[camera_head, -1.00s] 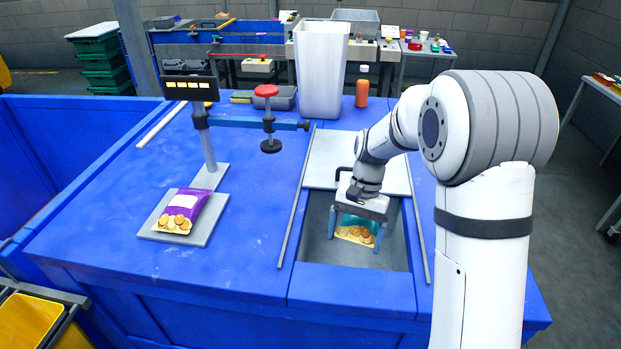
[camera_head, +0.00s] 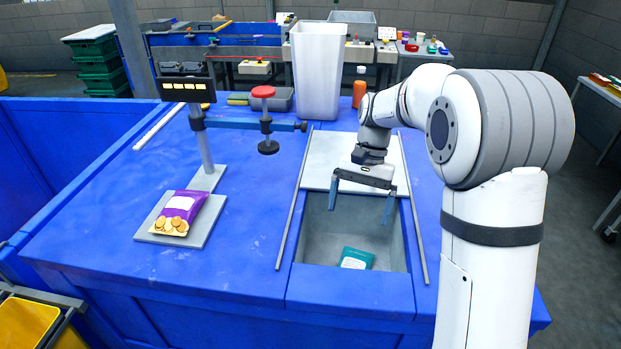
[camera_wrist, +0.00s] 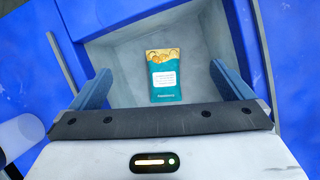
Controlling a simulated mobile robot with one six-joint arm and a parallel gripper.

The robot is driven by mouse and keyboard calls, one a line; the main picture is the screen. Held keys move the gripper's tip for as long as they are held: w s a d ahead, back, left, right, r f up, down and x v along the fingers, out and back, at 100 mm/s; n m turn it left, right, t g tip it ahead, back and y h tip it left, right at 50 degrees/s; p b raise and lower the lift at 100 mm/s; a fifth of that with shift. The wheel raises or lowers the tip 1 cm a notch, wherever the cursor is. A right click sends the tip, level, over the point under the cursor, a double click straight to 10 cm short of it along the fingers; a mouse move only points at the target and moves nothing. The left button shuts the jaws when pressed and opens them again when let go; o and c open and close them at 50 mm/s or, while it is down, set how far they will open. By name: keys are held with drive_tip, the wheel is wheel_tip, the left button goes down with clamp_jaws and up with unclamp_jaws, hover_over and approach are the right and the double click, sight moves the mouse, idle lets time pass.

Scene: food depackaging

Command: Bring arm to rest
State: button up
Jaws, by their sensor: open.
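My gripper (camera_head: 361,205) is open and empty above the sunken grey bin in the blue table; its two blue fingers also show wide apart in the wrist view (camera_wrist: 168,88). A teal snack packet (camera_head: 357,259) lies in the bin, below and apart from the fingers. In the wrist view the teal packet (camera_wrist: 166,80) lies face up, with a white label and a picture of round biscuits at one end.
A purple packet (camera_head: 184,206) lies on a scale plate (camera_head: 203,232) at the left. A stand with a display (camera_head: 187,89) and a red-knobbed press (camera_head: 263,92) rise behind it. A tall white container (camera_head: 318,70) and an orange bottle (camera_head: 360,88) stand at the back.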

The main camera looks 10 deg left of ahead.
drive_tip(key=shift+r, duration=0.2)
drive_tip(key=s+d+r+n+t, duration=0.1)
drive_tip(key=s+d+t, duration=0.1)
drive_tip(key=s+d, duration=0.2)
drive_tip(key=s+d+r+n+t, duration=0.1)
drive_tip(key=s+d, duration=0.3)
drive_tip(key=s, duration=0.6)
drive_tip(key=s+d+r+n+t+h, duration=0.1)
drive_tip(key=s+d+t, duration=0.3)
drive_tip(key=s, duration=0.2)
drive_tip(key=shift+s+r, duration=0.35)
drive_tip(key=shift+s, duration=0.05)
drive_tip(key=shift+a, duration=0.1)
